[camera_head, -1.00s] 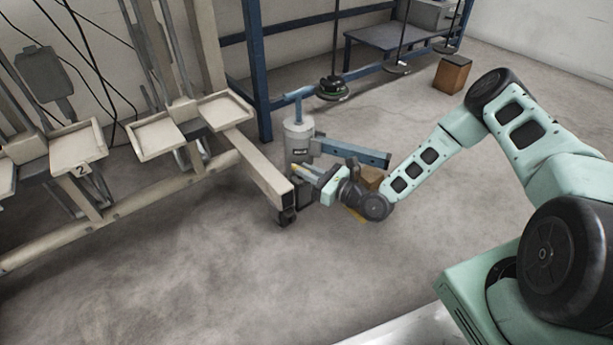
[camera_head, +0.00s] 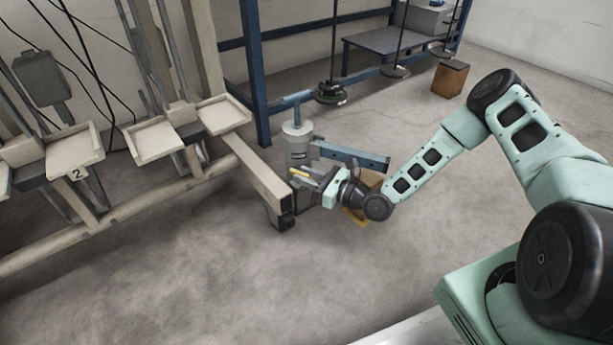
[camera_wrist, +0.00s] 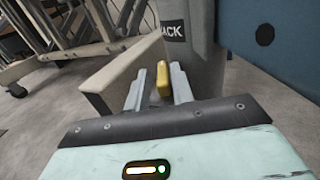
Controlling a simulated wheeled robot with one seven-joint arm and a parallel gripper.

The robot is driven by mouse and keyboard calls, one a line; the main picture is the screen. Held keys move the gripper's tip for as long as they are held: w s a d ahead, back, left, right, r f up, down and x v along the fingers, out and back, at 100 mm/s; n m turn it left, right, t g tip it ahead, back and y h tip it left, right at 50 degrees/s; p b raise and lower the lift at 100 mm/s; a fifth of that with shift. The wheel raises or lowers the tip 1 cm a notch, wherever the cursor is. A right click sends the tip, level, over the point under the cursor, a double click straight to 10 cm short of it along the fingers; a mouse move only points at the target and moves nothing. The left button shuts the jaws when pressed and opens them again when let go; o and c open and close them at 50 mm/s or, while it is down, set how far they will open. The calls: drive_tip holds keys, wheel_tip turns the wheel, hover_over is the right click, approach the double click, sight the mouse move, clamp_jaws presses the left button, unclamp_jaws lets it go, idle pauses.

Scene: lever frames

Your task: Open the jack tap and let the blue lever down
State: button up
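The jack (camera_head: 298,150) is a grey upright cylinder with a dark label, standing on the floor by the beige frame. It also shows in the wrist view (camera_wrist: 200,65). The blue lever (camera_head: 350,156) sticks out from the jack to the right, well above the floor. Its blue side fills the upper right of the wrist view (camera_wrist: 290,65). The small yellow tap (camera_wrist: 163,80) is low at the jack's front. My gripper (camera_wrist: 158,80) is open, with one finger on each side of the tap. A gap shows on the left; contact on the right is unclear.
The beige frame's beam (camera_head: 255,172) ends just left of my gripper. A wooden block (camera_head: 367,186) is partly hidden behind my wrist. A blue rack post (camera_head: 256,75) stands behind the jack. The floor in front is clear.

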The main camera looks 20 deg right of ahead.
drive_tip(key=shift+w+d, duration=0.2)
drive_tip(key=shift+w, duration=0.05)
